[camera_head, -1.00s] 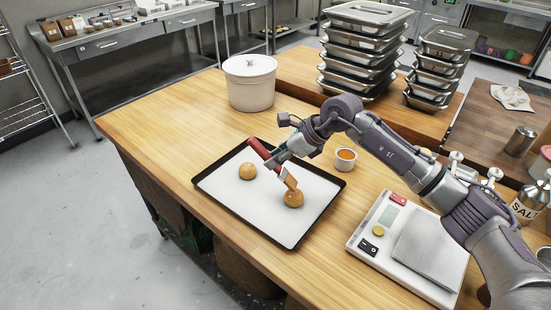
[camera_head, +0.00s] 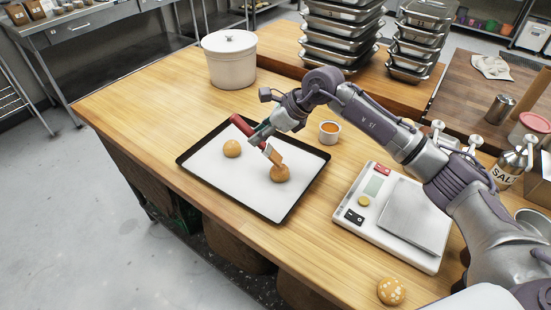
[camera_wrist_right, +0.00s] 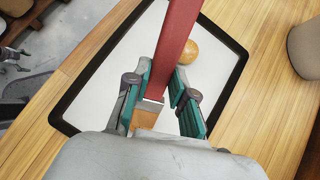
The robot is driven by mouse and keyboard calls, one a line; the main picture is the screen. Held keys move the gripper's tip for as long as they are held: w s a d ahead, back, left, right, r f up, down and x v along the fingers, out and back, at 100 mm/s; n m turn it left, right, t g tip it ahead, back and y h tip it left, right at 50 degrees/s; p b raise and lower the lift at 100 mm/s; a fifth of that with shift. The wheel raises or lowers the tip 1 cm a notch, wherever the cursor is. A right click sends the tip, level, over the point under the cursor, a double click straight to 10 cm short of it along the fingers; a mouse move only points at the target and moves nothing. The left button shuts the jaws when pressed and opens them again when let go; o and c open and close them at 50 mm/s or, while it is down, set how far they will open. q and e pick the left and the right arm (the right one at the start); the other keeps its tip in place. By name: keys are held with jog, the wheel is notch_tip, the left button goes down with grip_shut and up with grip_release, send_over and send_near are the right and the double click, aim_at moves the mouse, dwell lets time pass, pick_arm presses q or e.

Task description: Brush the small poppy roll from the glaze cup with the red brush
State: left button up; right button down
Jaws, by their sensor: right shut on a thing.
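My right gripper (camera_head: 262,137) is shut on the red brush (camera_head: 240,124), just above the tray. The wrist view shows the fingers (camera_wrist_right: 160,92) on both sides of the red handle (camera_wrist_right: 174,40). The brush's pale brown head (camera_head: 275,157) points down at a plain brown roll (camera_head: 279,173), touching or almost touching its top. A second brown roll (camera_head: 232,149) sits further left on the tray. I cannot tell poppy seeds on either. The white glaze cup (camera_head: 330,136) with orange glaze stands right of the tray. My left gripper is out of view.
The dark-rimmed, white-lined tray (camera_head: 250,192) lies on the wooden table. A scale (camera_head: 415,255) stands to its right, a lidded white pot (camera_head: 230,72) behind it. A spotted roll (camera_head: 391,291) lies near the front edge. Stacked metal pans (camera_head: 342,40) stand at the back.

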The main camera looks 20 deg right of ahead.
jog(key=shift+f+b, duration=0.8)
dwell(1.7)
jog(key=shift+w+d, duration=0.1)
jog(key=shift+w+d+b, duration=0.15)
jog(key=shift+w+b, duration=0.1)
jog(key=shift+b, duration=0.05)
jog(key=shift+s+a+r, duration=0.25)
jog(key=shift+s+a, duration=0.2)
jog(key=shift+s, duration=0.3)
jog(key=shift+r+p, duration=1.5)
jog(key=shift+r, duration=1.5)
